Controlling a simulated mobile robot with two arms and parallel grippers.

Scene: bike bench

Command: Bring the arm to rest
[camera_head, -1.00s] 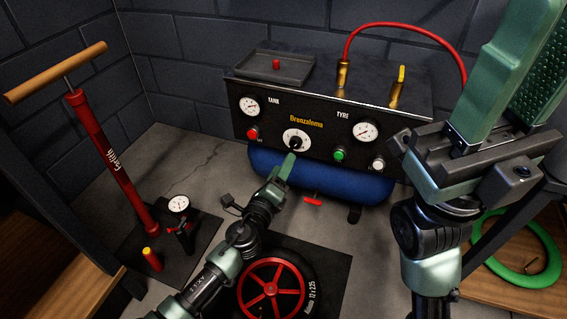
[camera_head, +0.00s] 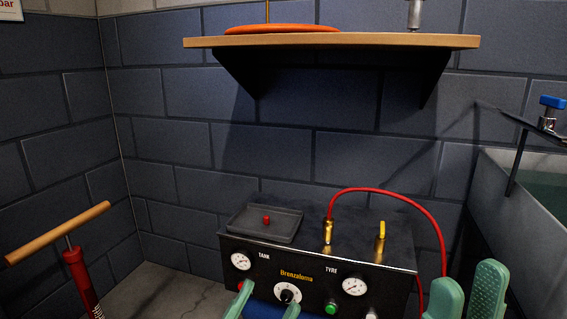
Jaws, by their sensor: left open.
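My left gripper (camera_head: 266,304) shows at the bottom edge as two green fingers spread apart in front of the compressor's panel (camera_head: 314,291). It is open, with nothing seen between the fingers. The panel's dial (camera_head: 288,293) shows between and just above the fingertips; I cannot tell whether they touch the panel. My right gripper (camera_head: 466,292) shows at the bottom right as two upright green fingers with a gap between them, open and empty. Both arms below the fingers are out of view.
A red hose (camera_head: 392,191) arches over the compressor, near a black tray (camera_head: 265,224). A red pump (camera_head: 80,276) with a wooden handle stands left. A wooden shelf (camera_head: 330,41) juts from the wall above. A grey basin (camera_head: 525,185) with a tap (camera_head: 548,115) is at right.

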